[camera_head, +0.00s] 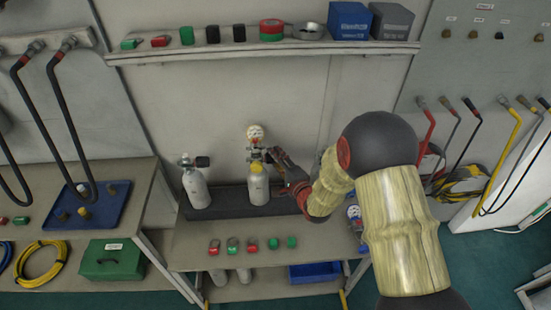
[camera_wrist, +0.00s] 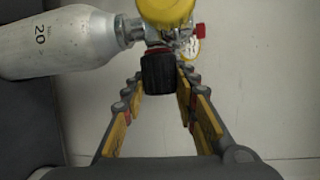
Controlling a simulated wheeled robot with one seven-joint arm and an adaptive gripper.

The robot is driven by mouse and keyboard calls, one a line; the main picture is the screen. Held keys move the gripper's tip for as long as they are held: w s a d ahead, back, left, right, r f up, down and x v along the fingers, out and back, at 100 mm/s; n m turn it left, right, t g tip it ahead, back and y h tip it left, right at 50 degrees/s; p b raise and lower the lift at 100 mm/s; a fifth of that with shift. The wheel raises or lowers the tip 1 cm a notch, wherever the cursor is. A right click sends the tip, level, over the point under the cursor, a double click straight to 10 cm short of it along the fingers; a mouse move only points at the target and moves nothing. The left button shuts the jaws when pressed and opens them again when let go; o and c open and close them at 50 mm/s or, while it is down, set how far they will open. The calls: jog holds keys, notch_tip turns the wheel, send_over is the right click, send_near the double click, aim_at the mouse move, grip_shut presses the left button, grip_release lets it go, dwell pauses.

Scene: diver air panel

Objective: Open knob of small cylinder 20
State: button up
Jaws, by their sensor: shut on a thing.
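Small cylinder 20 (camera_wrist: 55,40) is a silver bottle with "20" printed on it; in the wrist view it lies across the upper left. In the head view it (camera_head: 258,187) stands upright on the bench, with a gauge and a yellow part at its top. Its black knob (camera_wrist: 158,73) sticks out from the valve toward my gripper. My gripper (camera_wrist: 160,88) has its fingers on both sides of the knob and is shut on it. In the head view my gripper (camera_head: 275,156) reaches the valve from the right, and the knob is hard to make out there.
Another silver cylinder (camera_head: 195,187) stands to the left on the same dark base (camera_head: 226,211). Several red and green small items (camera_head: 252,244) lie along the bench front. Hoses hang at both sides.

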jog(key=shift+f+b, duration=0.3)
jog(key=shift+b, duration=0.55)
jog(key=shift+c, duration=0.5)
